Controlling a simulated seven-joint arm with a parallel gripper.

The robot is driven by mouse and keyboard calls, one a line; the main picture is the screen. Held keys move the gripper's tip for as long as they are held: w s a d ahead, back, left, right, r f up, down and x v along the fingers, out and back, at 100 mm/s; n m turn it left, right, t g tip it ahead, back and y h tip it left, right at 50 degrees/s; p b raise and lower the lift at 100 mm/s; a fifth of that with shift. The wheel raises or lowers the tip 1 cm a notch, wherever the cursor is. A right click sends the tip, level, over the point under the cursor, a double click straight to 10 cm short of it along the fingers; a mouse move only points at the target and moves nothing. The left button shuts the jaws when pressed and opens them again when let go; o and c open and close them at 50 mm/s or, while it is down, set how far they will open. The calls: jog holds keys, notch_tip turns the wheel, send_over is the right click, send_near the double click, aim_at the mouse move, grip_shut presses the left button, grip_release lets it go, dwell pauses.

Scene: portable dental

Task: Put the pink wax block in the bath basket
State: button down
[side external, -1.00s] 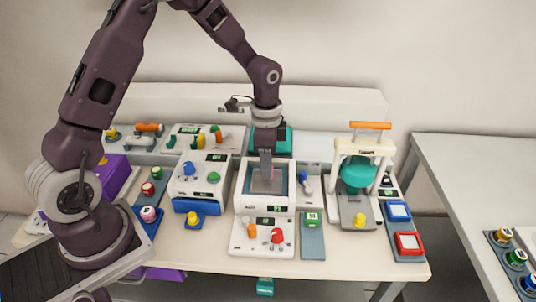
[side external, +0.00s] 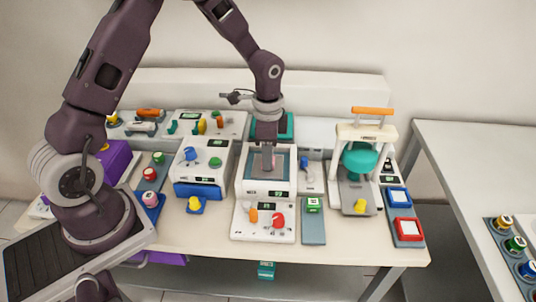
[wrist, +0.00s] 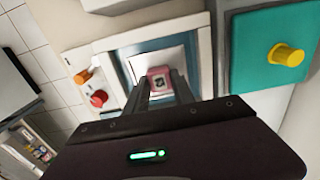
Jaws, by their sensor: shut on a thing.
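The pink wax block (wrist: 158,77) is between the fingertips of my gripper (wrist: 161,88) in the wrist view, with a dark mark on its face. My gripper (side external: 267,167) is shut on it. In the side view the fingers point down over the blue-rimmed opening of the white bath (side external: 252,190). The opening's pale interior (wrist: 176,55) shows behind the block in the wrist view. I cannot tell how far the block is above or inside the basket, whose outline is not clear.
A teal pad (wrist: 246,75) with a yellow knob (wrist: 286,55) lies beside the bath. A press with a teal part (side external: 360,158) stands to the right. A white unit with knobs (side external: 200,165) stands to the left. Red and orange knobs (side external: 278,220) sit at the bath's front.

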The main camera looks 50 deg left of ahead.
jog(key=c, duration=1)
grip_release()
notch_tip(320, 180, up, 7)
jog(key=shift+r, duration=0.15)
jog(key=s+d+r+n+t+y, duration=0.1)
jog(key=s+r+n+t, duration=0.15)
jog(key=s+r, duration=0.7)
jog(key=s+d+r+n+t, duration=0.1)
jog(key=s+r+n, duration=0.2)
jog(key=s, duration=0.4)
jog(key=s+d+r+n+t+h, duration=0.1)
jog(key=s+r+n+t, duration=0.1)
jog(key=s, duration=0.5)
jog(key=shift+s+d+r+n, duration=0.3)
jog(key=shift+s+r+n, duration=0.1)
jog(key=shift+r+n, duration=0.4)
